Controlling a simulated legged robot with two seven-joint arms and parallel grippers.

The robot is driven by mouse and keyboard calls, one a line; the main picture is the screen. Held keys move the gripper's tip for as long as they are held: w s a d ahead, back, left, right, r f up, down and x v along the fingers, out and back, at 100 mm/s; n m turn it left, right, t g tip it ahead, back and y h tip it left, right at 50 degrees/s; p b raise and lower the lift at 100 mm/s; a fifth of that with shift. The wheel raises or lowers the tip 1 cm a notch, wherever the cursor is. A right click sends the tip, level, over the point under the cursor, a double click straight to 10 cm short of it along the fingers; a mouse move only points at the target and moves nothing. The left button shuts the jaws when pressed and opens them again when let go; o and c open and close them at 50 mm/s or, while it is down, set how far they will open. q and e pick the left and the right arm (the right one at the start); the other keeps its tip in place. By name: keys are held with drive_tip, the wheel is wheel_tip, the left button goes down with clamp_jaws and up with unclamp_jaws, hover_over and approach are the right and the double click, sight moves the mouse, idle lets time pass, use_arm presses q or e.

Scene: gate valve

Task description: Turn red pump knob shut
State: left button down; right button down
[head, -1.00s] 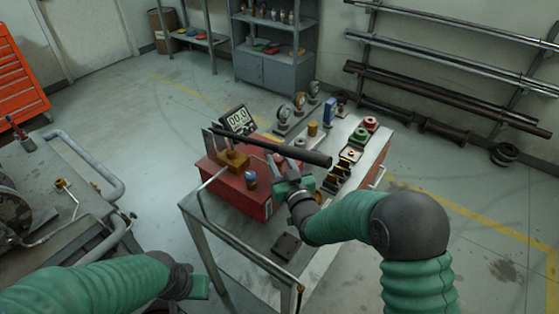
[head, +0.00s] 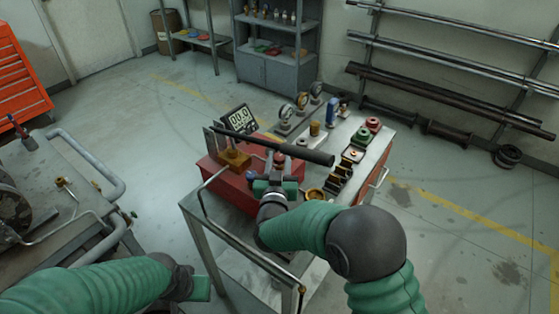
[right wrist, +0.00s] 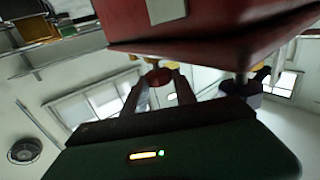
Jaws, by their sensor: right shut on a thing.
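The red pump (head: 222,188) stands on the workbench, with a long black lever (head: 285,149) across its top. Its small round red knob (right wrist: 158,77) shows between the two fingers of my right gripper (right wrist: 158,82) in the right wrist view. In the head view the right gripper (head: 277,170) reaches in at the right end of the pump, below the lever. It is shut on the knob, and the gripper partly hides that spot. My left gripper (head: 203,288) is low in the head view, away from the pump; its fingers do not show clearly.
Several gauges, fittings and a blue bottle (head: 331,108) crowd the back and right of the bench (head: 345,188). A second bench (head: 50,190) with bent pipe is at the left. Floor is open between them.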

drive_tip(key=shift+r, duration=0.2)
drive_tip(key=c, duration=1.3)
unclamp_jaws()
drive_tip(key=o, duration=0.3)
drive_tip(key=shift+w+a+f, duration=0.1)
drive_tip(key=shift+f, duration=0.05)
drive_tip(key=s, duration=0.7)
drive_tip(key=shift+s+a, duration=0.2)
drive_tip(key=shift+a, duration=0.1)
drive_tip(key=shift+f, duration=0.1)
